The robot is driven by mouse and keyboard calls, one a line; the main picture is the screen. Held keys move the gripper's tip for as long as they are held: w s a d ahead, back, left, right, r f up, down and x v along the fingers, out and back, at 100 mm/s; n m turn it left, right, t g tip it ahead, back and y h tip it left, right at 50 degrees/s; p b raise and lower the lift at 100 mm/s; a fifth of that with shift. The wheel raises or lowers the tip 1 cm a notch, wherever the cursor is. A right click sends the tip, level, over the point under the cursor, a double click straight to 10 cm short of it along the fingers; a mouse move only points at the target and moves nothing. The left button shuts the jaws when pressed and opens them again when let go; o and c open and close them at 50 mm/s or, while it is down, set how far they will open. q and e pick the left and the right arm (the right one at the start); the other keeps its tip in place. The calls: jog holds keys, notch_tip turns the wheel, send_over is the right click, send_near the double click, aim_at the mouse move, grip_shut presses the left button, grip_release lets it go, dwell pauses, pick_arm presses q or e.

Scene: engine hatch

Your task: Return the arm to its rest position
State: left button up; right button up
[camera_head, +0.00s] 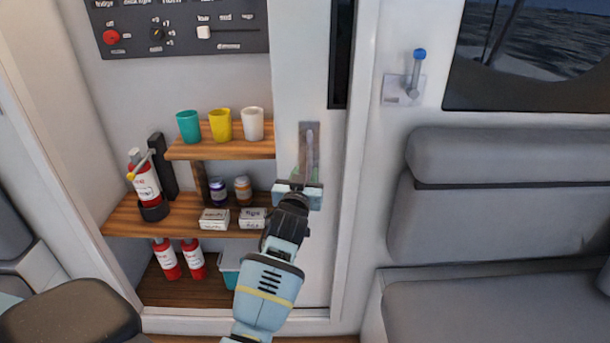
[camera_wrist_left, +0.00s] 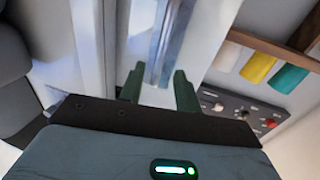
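My left gripper (camera_head: 305,176) reaches up in front of the white door panel beside the shelves, at a vertical metal handle (camera_head: 309,145). In the left wrist view the two green fingers (camera_wrist_left: 158,88) stand apart. The handle (camera_wrist_left: 170,45) runs up from the gap between them, and I see no finger pressed on it. How far the fingertips reach around the handle is hard to tell. My left arm (camera_head: 266,290) comes up from the bottom of the head view. My right gripper is not in view.
Left of my arm, shelves hold teal, yellow and white cups (camera_head: 220,126), jars (camera_head: 230,191), small boxes (camera_head: 233,219) and fire extinguishers (camera_head: 145,183). A control panel (camera_head: 180,30) is above. A blue-tipped lever (camera_head: 415,72) and a grey seat (camera_head: 500,210) are at right.

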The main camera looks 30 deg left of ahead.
pick_arm(q)
jog(key=shift+w+f, duration=0.1)
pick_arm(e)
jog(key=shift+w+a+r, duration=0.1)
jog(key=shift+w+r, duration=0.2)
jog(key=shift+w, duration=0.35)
